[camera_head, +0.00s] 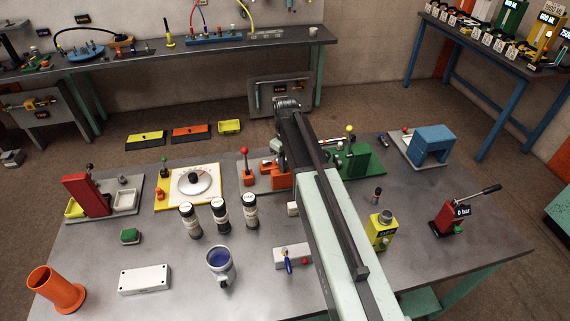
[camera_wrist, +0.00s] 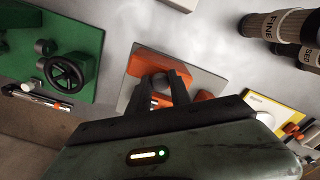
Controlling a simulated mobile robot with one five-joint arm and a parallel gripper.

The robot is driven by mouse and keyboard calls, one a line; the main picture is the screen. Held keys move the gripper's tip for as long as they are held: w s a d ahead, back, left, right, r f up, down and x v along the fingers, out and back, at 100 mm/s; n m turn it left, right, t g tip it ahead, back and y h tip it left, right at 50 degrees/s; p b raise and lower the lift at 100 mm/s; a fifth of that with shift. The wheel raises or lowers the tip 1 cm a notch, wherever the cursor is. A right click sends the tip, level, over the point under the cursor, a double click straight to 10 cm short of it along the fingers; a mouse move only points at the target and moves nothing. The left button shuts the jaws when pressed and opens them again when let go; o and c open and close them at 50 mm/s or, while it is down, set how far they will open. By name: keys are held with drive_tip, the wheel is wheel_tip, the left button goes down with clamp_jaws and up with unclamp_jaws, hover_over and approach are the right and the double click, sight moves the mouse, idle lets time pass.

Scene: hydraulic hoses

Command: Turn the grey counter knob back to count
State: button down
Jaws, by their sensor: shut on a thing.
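My gripper (camera_wrist: 161,79) reaches down over an orange device on a grey plate (camera_wrist: 206,80). Its two dark fingers are shut on a small grey knob (camera_wrist: 160,84) on the orange body (camera_wrist: 150,62). The fingers cover much of the knob, so its exact turn and any marking cannot be read. In the head view the orange device (camera_head: 250,177) stands at the back middle of the table, with a red-ball lever at its left. My gripper (camera_head: 281,163) and arm hide part of it there.
A green unit (camera_head: 358,163) with a handwheel (camera_wrist: 66,72) stands to the right in the head view. A yellow plate with a dial (camera_head: 193,183) is to the left.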

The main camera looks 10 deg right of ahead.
drive_tip(key=n, duration=0.4)
drive_tip(key=shift+n, duration=0.3)
drive_tip(key=shift+w+n, duration=0.1)
drive_tip(key=shift+n, duration=1.8)
drive_tip(key=c, duration=1.2)
unclamp_jaws()
wheel_tip(320, 180, up, 8)
drive_tip(key=p, duration=0.8)
drive_tip(key=shift+f, duration=0.15)
